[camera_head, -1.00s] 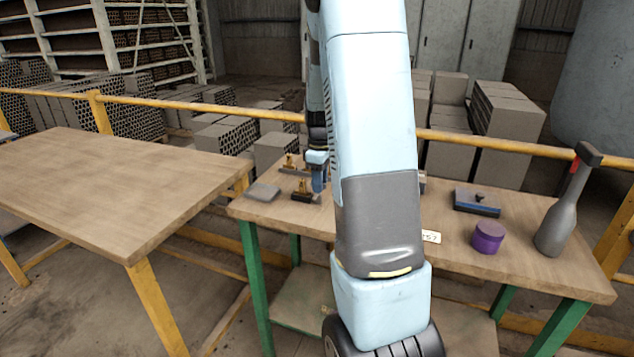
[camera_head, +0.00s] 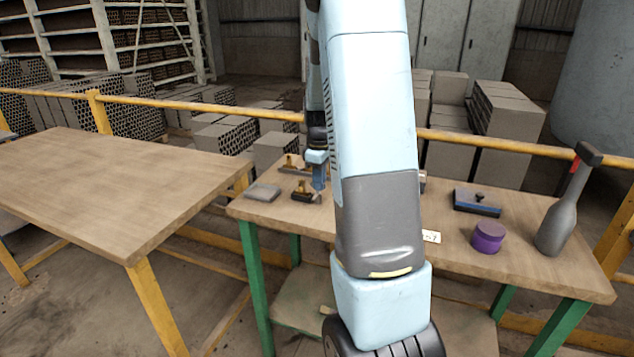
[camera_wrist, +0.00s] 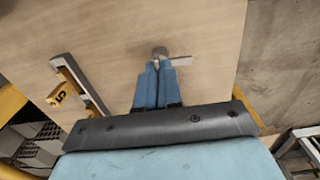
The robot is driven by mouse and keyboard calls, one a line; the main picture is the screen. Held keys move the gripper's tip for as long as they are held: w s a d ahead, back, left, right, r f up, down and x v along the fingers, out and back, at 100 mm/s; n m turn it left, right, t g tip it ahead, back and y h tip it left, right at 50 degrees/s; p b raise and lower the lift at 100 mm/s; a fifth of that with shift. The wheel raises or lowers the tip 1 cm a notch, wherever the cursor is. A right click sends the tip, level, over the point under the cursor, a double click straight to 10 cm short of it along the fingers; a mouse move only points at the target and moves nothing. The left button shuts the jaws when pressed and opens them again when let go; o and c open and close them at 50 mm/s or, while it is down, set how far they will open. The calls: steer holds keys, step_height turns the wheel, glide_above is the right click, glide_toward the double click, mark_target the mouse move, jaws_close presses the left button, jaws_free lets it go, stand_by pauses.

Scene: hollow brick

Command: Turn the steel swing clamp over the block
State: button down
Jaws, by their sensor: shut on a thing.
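In the head view my gripper (camera_head: 318,182) points down over the left part of the workbench (camera_head: 236,208), partly behind my arm. Beside it stands a small dark fixture with a yellow-brown part (camera_head: 304,193). I cannot tell which piece is the block, or whether the clamp lies over it.
In the wrist view a long grey bracket (camera_wrist: 88,92) with a yellow piece (camera_wrist: 66,94) lies left of the fingers. A flat grey slab (camera_head: 263,192) lies at the bench's left. A purple tub (camera_head: 488,237), a blue-based tool (camera_head: 477,203) and a grey bottle-shaped object (camera_head: 558,222) stand at right.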

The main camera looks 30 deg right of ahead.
steer(key=shift+s+f, duration=0.1)
steer(key=m, duration=0.4)
steer(key=shift+a, duration=0.1)
steer(key=m, duration=0.4)
steer(key=shift+s+m, duration=0.1)
steer(key=shift+m, duration=0.2)
steer(key=m, duration=0.4)
steer(key=shift+a, duration=0.15)
steer(key=shift+a+m, duration=0.1)
steer(key=shift+m, duration=2.4)
steer(key=c, duration=1.3)
jaws_free()
